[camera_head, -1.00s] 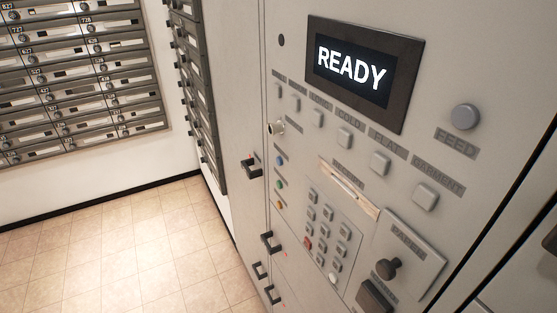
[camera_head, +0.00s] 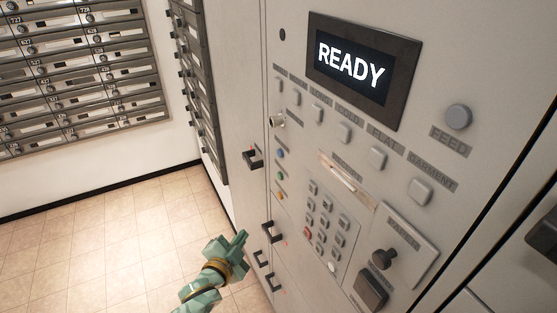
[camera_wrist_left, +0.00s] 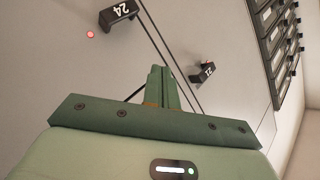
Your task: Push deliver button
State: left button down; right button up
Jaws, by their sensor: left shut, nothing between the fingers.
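The grey machine panel (camera_head: 290,150) fills the right half of the head view. It carries a screen (camera_head: 351,68) reading READY, a row of square buttons (camera_head: 344,133), a keypad (camera_head: 324,226) and a round FEED button (camera_head: 459,117). A dark square button (camera_head: 370,289) sits low on the panel below a black knob (camera_head: 384,258). I cannot read a deliver label on any button. My left gripper (camera_head: 241,237) is shut and empty, low in front of the machine's left side, apart from the buttons. Its closed fingers show in the left wrist view (camera_wrist_left: 161,76). My right gripper is out of view.
Black handles (camera_head: 252,158) stick out along the machine's left side; handles numbered 24 (camera_wrist_left: 119,14) and 12 (camera_wrist_left: 205,72) show in the wrist view. Mailboxes (camera_head: 80,65) cover the back wall. The tiled floor (camera_head: 100,245) at left is clear.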

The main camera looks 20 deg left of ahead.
aim_at(281, 153)
pick_arm(q)
notch_tip(281, 153, up, 21)
jog(key=w+a+m+t, duration=0.1)
jog(key=m+t, duration=0.1)
jog(key=t, duration=0.3)
jog(key=shift+w+a+y, duration=0.35)
jog(key=shift+y, duration=0.05)
jog(key=w+d+b, duration=0.2)
jog(key=w+d, duration=0.4)
jog(key=shift+w+b, duration=0.3)
jog(key=shift+w, duration=0.05)
jog(key=shift+w, duration=0.1)
dwell(1.1)
jog(key=shift+w+d, duration=0.2)
jog(key=shift+d, duration=0.05)
